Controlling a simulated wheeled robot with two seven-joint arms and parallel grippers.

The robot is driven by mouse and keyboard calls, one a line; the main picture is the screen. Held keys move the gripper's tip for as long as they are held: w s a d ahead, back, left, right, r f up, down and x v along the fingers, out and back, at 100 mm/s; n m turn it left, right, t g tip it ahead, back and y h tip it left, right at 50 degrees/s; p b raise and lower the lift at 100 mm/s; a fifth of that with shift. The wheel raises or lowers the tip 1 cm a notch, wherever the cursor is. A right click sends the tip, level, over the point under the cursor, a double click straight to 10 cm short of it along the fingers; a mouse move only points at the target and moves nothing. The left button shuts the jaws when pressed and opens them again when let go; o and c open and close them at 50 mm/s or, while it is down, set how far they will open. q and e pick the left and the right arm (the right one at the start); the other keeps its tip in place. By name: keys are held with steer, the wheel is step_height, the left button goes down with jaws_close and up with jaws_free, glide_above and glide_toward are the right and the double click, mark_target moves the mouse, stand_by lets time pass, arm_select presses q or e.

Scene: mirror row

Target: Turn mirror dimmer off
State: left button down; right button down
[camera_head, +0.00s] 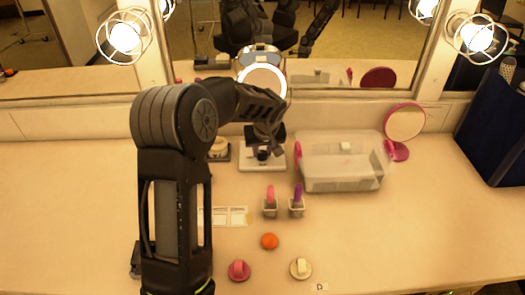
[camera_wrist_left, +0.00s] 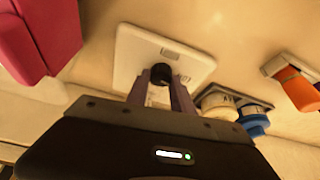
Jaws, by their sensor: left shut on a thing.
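The dimmer is a white plate (camera_head: 248,162) with a small black knob (camera_head: 262,155) on the counter, just left of the clear bin. In the left wrist view the plate (camera_wrist_left: 190,62) and knob (camera_wrist_left: 161,74) show close up. My left gripper (camera_wrist_left: 161,82) is shut on the knob, one finger on each side. In the head view my left gripper (camera_head: 265,143) reaches down over the plate and covers part of it. A round lit mirror (camera_head: 262,82) glows behind the gripper. My right gripper is not in view, apart from dark arm reflections in the wall mirror.
A clear bin (camera_head: 342,175) with pink handles stands right of the dimmer, a pink round mirror (camera_head: 404,125) behind it. Two small holders with a pink (camera_head: 270,195) and a purple item (camera_head: 297,194) stand in front. An orange ball (camera_head: 269,241) lies nearer.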

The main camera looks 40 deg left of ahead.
arm_select(q)
steer(key=shift+m+t+h, duration=0.3)
steer(key=shift+m, duration=0.8)
steer(key=m+h, duration=0.1)
steer(key=m, duration=0.1)
steer(key=m+h, duration=0.1)
steer(key=m, duration=0.2)
steer(key=shift+a+t, duration=0.2)
steer(key=shift+t, duration=0.2)
steer(key=m+h, duration=0.1)
steer(key=m, duration=0.2)
steer(key=shift+m, duration=0.4)
steer(key=shift+m+h+b, duration=0.35)
steer(key=shift+m+h, duration=0.35)
steer(key=shift+m, duration=0.5)
steer(key=shift+g, duration=0.3)
steer(key=c, duration=1.1)
jaws_free()
steer(key=shift+r, duration=0.1)
steer(key=v, duration=0.7)
steer(key=shift+s+r, duration=0.2)
steer(key=shift+r, duration=0.05)
